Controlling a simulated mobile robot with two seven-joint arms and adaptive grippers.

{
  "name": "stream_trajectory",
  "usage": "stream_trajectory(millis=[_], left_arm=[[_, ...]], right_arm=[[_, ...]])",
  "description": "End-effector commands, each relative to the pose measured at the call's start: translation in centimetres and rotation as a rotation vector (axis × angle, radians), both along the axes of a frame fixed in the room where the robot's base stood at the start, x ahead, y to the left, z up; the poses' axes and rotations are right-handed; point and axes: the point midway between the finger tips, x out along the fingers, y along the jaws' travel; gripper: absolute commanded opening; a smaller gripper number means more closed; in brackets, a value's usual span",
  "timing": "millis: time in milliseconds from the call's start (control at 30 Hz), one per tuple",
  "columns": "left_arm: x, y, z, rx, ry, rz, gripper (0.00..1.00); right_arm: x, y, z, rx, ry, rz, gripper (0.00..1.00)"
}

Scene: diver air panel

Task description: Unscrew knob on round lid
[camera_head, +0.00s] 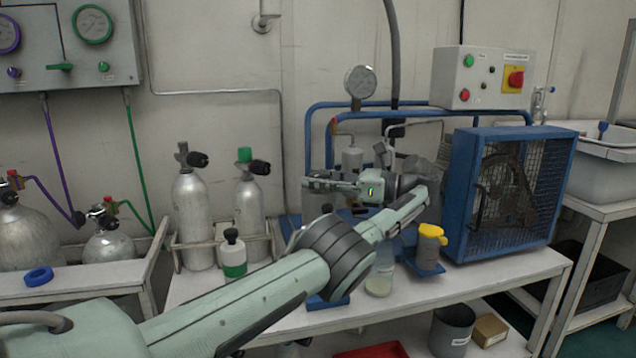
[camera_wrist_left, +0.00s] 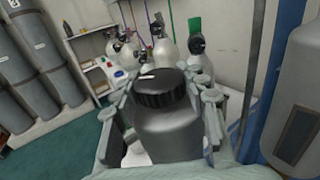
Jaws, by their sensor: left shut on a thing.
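My left gripper (camera_head: 318,183) points to the left in front of the blue-framed compressor; it is shut. In the left wrist view, a grey round vessel (camera_wrist_left: 172,130) with a black ridged knob (camera_wrist_left: 161,88) stands between the gripper's two fingers. The knob has a small white mark on top. One finger is on each side, close to the knob and the vessel's shoulder; I cannot tell exactly which part they touch. I cannot pick out the knob in the head view, where the gripper and arm cover that area. My right gripper is in neither view.
Silver cylinders (camera_head: 193,215) stand in a rack left of the gripper. A green-labelled bottle (camera_head: 233,256) and a yellow-capped container (camera_head: 430,246) stand on the white bench (camera_head: 480,286). A caged blue unit (camera_head: 511,190) and pipes crowd the right.

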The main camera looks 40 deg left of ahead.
Motion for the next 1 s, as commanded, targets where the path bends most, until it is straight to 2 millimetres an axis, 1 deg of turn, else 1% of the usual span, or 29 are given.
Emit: stream_trajectory(millis=[367,400,567,600,867,967,1000], left_arm=[[0.0,0.0,-0.1,-0.002,0.0,0.003,0.13],[0.0,0.0,-0.1,-0.002,0.0,0.003,0.43],[0.0,0.0,-0.1,-0.001,0.001,0.002,0.63],[0.0,0.0,0.0,-0.001,0.001,0.002,0.65],[0.0,0.0,0.0,-0.001,0.0,0.001,0.65],[0.0,0.0,0.7,0.0,-0.001,0.001,0.65],[0.0,0.1,1.1,0.001,-0.003,0.002,0.65]], right_arm=[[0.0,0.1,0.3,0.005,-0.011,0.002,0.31],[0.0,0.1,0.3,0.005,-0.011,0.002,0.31],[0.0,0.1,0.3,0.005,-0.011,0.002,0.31],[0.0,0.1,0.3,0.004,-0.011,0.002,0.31],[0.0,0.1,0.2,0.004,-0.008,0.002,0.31],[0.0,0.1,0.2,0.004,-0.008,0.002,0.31],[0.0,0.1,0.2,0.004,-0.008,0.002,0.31]])
